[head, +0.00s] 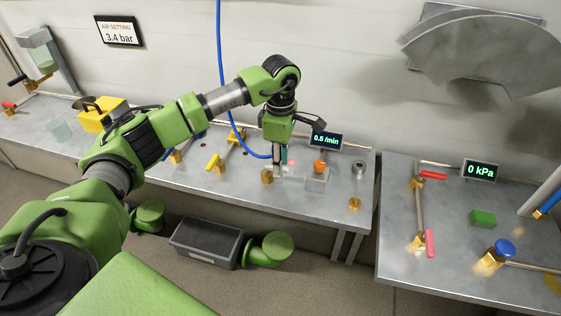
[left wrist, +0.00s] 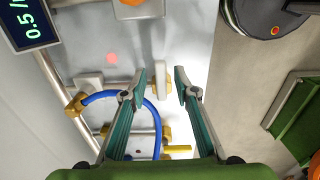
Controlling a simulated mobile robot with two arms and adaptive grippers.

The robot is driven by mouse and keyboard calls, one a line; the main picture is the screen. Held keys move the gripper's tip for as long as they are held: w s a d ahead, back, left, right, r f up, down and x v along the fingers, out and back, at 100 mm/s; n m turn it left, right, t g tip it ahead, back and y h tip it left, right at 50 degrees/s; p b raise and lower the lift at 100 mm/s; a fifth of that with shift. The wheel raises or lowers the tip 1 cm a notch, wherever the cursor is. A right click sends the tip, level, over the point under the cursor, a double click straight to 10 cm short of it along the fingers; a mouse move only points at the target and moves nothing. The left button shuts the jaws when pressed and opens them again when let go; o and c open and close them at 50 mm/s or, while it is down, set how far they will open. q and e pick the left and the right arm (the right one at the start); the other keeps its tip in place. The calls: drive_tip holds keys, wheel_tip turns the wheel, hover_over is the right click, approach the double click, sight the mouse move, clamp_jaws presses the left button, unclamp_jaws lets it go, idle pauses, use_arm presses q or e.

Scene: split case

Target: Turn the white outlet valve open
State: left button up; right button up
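The white outlet valve lever (left wrist: 158,100) shows in the left wrist view as a pale narrow bar over a brass fitting (left wrist: 165,134). In the head view a brass valve body (head: 267,177) stands on the middle bench, and my gripper largely hides the lever. My left gripper (head: 277,172) points down beside this body. In the left wrist view my left gripper (left wrist: 160,78) is open, with the lever's end between its fingertips and a gap on each side. Contact cannot be seen. My right gripper is not in view.
A blue hose (left wrist: 100,96) loops beside the fingers. A flow display (head: 326,140) reads 0.5 /min. A separate right bench (head: 455,265) carries red-handled valves and a 0 kPa display (head: 482,171).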

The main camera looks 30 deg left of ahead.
use_arm(q)
wheel_tip(320, 180, up, 12)
idle(0.5)
idle(0.4)
